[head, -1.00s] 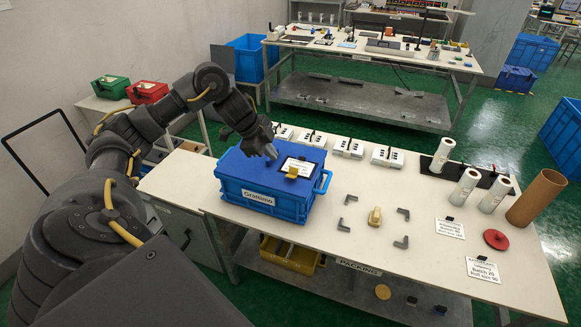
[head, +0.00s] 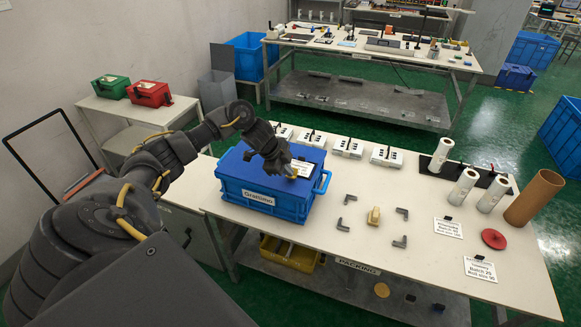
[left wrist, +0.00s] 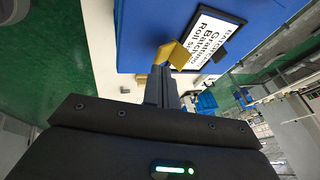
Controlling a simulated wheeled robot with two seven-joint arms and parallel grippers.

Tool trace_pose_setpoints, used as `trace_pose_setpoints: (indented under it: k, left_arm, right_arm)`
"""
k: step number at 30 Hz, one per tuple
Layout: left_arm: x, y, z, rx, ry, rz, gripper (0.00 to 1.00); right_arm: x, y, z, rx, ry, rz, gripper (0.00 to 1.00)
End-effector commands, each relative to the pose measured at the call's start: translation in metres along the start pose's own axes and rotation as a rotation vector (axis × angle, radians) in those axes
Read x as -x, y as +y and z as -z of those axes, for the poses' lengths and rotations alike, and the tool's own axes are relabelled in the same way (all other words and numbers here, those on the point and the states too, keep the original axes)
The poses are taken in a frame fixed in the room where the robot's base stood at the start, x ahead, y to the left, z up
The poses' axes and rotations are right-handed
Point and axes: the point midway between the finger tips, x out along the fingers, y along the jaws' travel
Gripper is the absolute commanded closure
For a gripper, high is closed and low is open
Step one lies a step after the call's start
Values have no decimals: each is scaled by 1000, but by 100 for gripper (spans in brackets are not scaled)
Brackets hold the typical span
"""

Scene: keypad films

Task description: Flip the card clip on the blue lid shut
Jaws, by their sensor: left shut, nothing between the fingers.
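The blue lid (head: 237,167) sits on a blue crate (head: 262,197) on the left part of the white table. A white printed card (head: 304,170) lies on the lid, also seen in the left wrist view (left wrist: 205,38). My right gripper is out of view.
White devices (head: 348,145) stand along the table's back edge. Grey corner brackets surround a yellow block (head: 374,216) right of the crate. White rolls (head: 463,188), a brown tube (head: 534,198) and a red disc (head: 493,239) are at the right. A blue handle (head: 323,181) juts from the crate's right side.

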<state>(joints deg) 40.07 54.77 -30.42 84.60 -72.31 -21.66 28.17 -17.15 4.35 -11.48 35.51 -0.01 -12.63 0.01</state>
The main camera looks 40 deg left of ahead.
Motion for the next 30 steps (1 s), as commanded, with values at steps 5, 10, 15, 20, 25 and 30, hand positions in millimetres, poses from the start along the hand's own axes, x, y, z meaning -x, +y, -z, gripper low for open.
trace_pose_setpoints:
  k: [5, 10, 15, 20, 25, 30]
  left_arm:
    - [-12, -11, -2, 2, 0, -2, 100]
    - [-18, -16, -4, -1, 0, -1, 100]
    - [-19, -16, -4, -2, 0, -1, 100]
    - [-18, -16, -4, -2, 0, -1, 100]
    - [-18, -16, -4, -2, 0, -1, 100]
    - [-18, -18, -3, -2, 1, -2, 100]
  right_arm:
    - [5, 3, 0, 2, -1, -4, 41]
    - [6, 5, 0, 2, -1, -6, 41]
    - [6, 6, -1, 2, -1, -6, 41]
    - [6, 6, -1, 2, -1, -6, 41]
    - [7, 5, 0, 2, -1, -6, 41]
    - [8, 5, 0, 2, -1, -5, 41]
